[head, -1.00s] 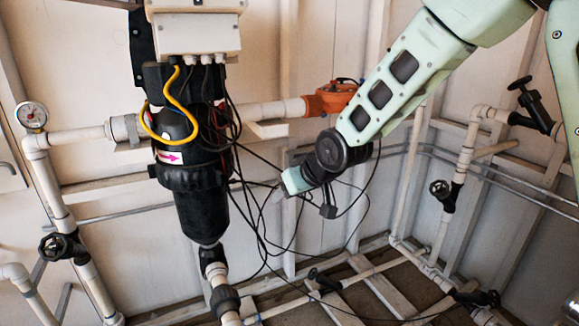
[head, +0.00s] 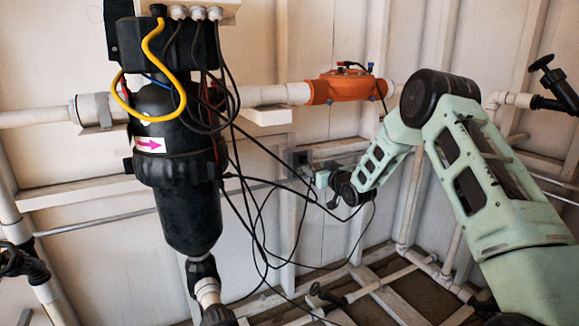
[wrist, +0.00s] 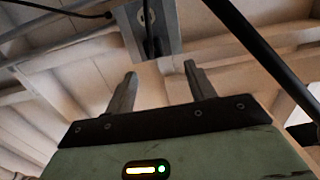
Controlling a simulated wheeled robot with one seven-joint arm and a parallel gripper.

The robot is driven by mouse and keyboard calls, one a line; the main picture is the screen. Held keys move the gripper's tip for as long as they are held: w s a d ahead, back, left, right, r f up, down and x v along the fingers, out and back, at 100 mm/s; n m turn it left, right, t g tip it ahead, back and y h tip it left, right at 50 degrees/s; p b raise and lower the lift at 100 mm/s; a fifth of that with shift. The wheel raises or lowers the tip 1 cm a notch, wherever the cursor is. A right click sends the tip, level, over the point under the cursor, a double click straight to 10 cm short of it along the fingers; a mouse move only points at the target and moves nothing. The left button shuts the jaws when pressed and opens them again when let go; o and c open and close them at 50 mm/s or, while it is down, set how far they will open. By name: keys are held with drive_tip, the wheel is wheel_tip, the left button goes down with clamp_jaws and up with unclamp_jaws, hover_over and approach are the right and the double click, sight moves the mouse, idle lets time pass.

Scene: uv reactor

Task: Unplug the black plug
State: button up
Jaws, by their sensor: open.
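A grey outlet box (wrist: 168,22) is at the top of the wrist view, with a pale round socket on its face. A narrow black plug or cord end (wrist: 151,38) shows against the box; how it is seated is hard to tell. In the head view, the dark outlet box (head: 300,158) is on the wall behind the hanging cables. My gripper (wrist: 160,75) is open, its two fingers apart and pointing toward the box, with nothing visibly between them. In the head view, my gripper (head: 318,177) is close to the box, slightly below and right.
Loose black cables (head: 262,215) hang in front of the wall beside my gripper. A black reactor housing (head: 188,205) with a yellow hose (head: 158,75) stands left. An orange valve (head: 347,87) is above. Thick dark cables (wrist: 262,48) cross the wrist view.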

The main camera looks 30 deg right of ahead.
sight(304, 160)
drive_tip(key=shift+w+d+f, duration=0.3)
drive_tip(key=shift+d, duration=0.25)
drive_tip(key=w+b, duration=0.1)
drive_tip(key=w, duration=0.2)
drive_tip(key=w+b, duration=0.1)
drive_tip(key=w, duration=0.3)
drive_tip(key=shift+w+a+f, duration=0.15)
drive_tip(key=shift+w+a, duration=0.05)
drive_tip(key=shift+w, duration=0.8)
drive_tip(key=shift+b, duration=0.45)
drive_tip(key=shift+c, duration=0.3)
clamp_jaws()
drive_tip(key=shift+s, duration=0.15)
